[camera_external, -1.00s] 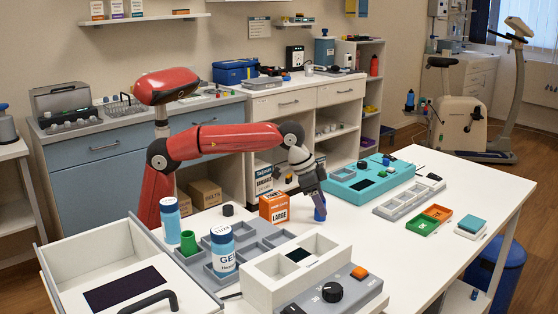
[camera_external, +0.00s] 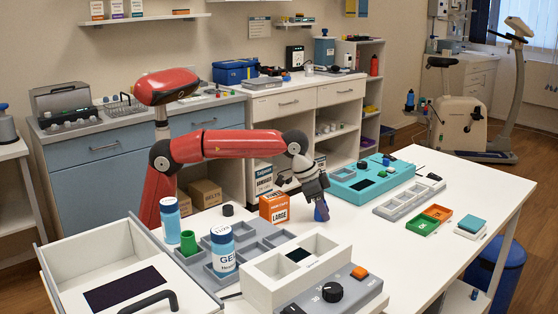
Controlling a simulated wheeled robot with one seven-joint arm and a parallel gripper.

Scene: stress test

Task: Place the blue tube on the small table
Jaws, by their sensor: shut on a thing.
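My gripper (camera_external: 319,200) is shut on a blue tube (camera_external: 321,213), pointing down over the white worktable (camera_external: 345,245). Only the tube's lower part shows below the fingers, and I cannot tell whether it touches the tabletop. It is just right of the orange box marked LARGE (camera_external: 274,208) and left of the grey tray strip. A small white side table (camera_external: 10,151) shows in part at the far left edge. I cannot tell for sure whether this is the small table.
A teal device (camera_external: 370,179) stands behind the tube. A grey divided tray (camera_external: 256,246) and a control box with a black knob (camera_external: 332,292) stand left and in front. Green and orange bins (camera_external: 428,220) sit to the right. The front right of the worktable is clear.

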